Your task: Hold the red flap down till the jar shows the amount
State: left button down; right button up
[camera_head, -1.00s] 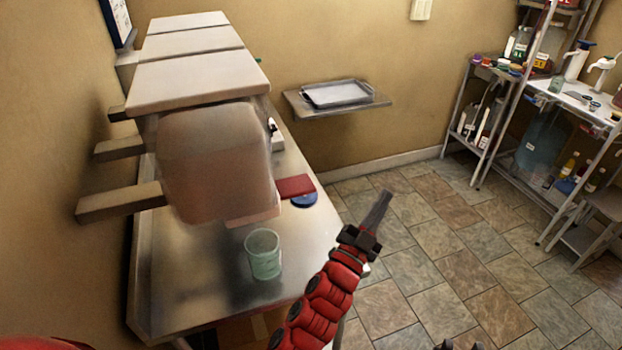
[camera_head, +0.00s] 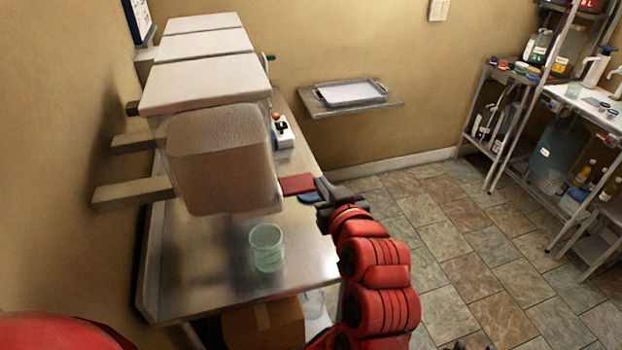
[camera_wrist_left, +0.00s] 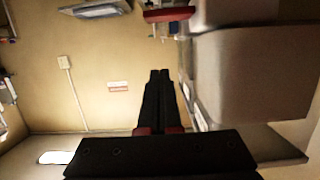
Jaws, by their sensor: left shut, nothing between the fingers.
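The dark red flap (camera_head: 298,184) juts out at the right of the nearest bucket (camera_head: 222,160), above the steel bench. A red piece, likely this flap, shows at the top of the left wrist view (camera_wrist_left: 168,14). The pale green glass jar (camera_head: 267,248) stands upright on the bench in front of the bucket and looks empty. My left gripper (camera_head: 322,185) is shut and empty, its tips close to the right end of the flap; contact cannot be told. Its shut fingers also show in the wrist view (camera_wrist_left: 158,78). Dark tips, perhaps my right gripper (camera_head: 470,343), barely show at the bottom edge.
A blue round thing (camera_head: 309,198) lies beside the flap, partly behind my left gripper. More white-lidded buckets (camera_head: 204,44) line up behind the nearest one. A wall shelf holds a metal tray (camera_head: 350,93). The tiled floor (camera_head: 440,230) at right is clear.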

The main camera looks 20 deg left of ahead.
pick_arm(q)
jog(key=shift+s+f, duration=0.1)
jog(key=shift+a, duration=0.1)
jog(key=p, duration=0.3)
send_over(308, 187)
jog(key=shift+w+a+f, duration=0.1)
jog(key=shift+f, duration=0.45)
jog(key=shift+w+a+f, duration=0.1)
jog(key=shift+f, duration=0.45)
jog(key=f, duration=0.2)
jog(key=f+p, duration=0.1)
jog(key=shift+s+d+f, duration=0.2)
jog(key=shift+d+f, duration=0.05)
jog(key=shift+f, duration=0.35)
